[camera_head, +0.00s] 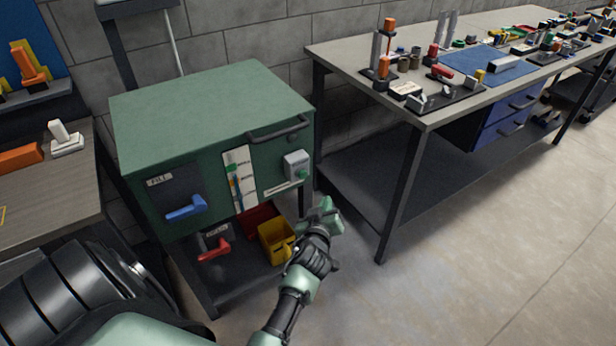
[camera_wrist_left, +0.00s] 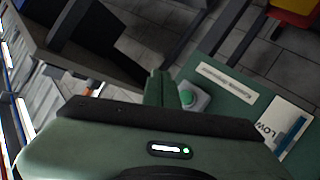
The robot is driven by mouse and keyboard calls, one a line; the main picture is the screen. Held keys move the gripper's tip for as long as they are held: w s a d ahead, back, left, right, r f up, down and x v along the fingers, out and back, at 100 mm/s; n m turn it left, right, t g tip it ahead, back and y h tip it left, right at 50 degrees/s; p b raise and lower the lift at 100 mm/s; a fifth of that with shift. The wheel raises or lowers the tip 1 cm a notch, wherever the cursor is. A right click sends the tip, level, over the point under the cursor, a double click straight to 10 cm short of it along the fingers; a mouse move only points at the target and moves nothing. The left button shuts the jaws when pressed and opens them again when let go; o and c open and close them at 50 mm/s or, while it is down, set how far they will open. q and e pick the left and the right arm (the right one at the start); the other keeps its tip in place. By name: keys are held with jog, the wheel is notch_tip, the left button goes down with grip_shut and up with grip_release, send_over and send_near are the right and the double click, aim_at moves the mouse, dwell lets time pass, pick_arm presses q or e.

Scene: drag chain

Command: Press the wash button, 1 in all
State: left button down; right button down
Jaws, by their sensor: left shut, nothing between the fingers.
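The green wash button (camera_head: 302,174) sits on a small grey box (camera_head: 295,160) at the right of the green cabinet's front. In the left wrist view the button (camera_wrist_left: 187,97) shows in its grey housing, just right of my fingers. My left gripper (camera_head: 326,207) is shut and empty. In the head view it is just below and right of the button. The fingers (camera_wrist_left: 157,87) overlap the edge of the button housing in the wrist view; I cannot tell whether they touch it. My right gripper is not in view.
The cabinet (camera_head: 213,115) has a blue lever (camera_head: 186,209), a level gauge (camera_head: 238,180) and a bar handle (camera_head: 279,130). Below are a red lever (camera_head: 214,249) and a yellow bin (camera_head: 275,243). A long workbench (camera_head: 340,55) stands right. The floor at right is clear.

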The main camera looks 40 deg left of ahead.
pick_arm(q)
jog(key=w+a+p, duration=0.1)
jog(key=w+a, duration=0.2)
jog(key=a, duration=0.5)
jog(key=shift+w, duration=0.2)
jog(key=shift+a, duration=0.1)
dwell(2.0)
jog(key=shift+w+a, duration=0.2)
jog(key=shift+a, duration=0.15)
jog(key=shift+w+a, duration=0.2)
jog(key=shift+a, duration=0.3)
dwell(0.9)
jog(key=shift+d, duration=0.1)
jog(key=shift+s+d, duration=0.4)
jog(key=shift+d, duration=0.4)
jog(key=shift+s+d, duration=0.3)
jog(key=shift+d, duration=0.5)
jog(key=shift+s+d, duration=0.35)
jog(key=shift+d, duration=0.4)
jog(key=shift+s+d, duration=0.3)
jog(key=shift+d, duration=0.5)
